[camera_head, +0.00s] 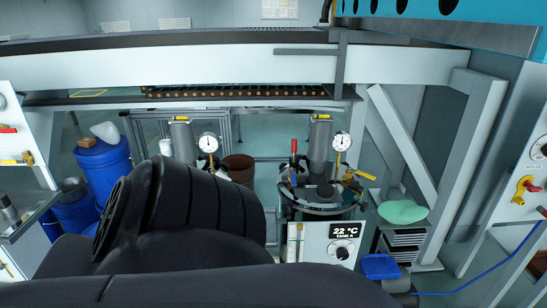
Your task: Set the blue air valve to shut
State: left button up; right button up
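A tank labelled TANK A (325,212) stands right of centre, with pipes and valves on its lid. An upright lever (294,147) with a red top stands at the left of the lid, and small dark or bluish parts show below it. I cannot tell for certain which part is the blue air valve, or its setting. A yellow lever (362,174) sits at the right of the lid, beside a round gauge (342,141). A large black arm link of mine fills the lower left and hides part of the area. Neither gripper is in view.
A second gauge (208,143) stands on the left unit. Blue barrels (103,168) are at the left. A panel with a red and yellow switch (525,189) is at the right. A pale beam (200,67) crosses above. A blue box (380,267) sits low right of the tank.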

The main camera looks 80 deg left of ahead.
aim_at(292, 177)
jog(key=u, duration=2.3)
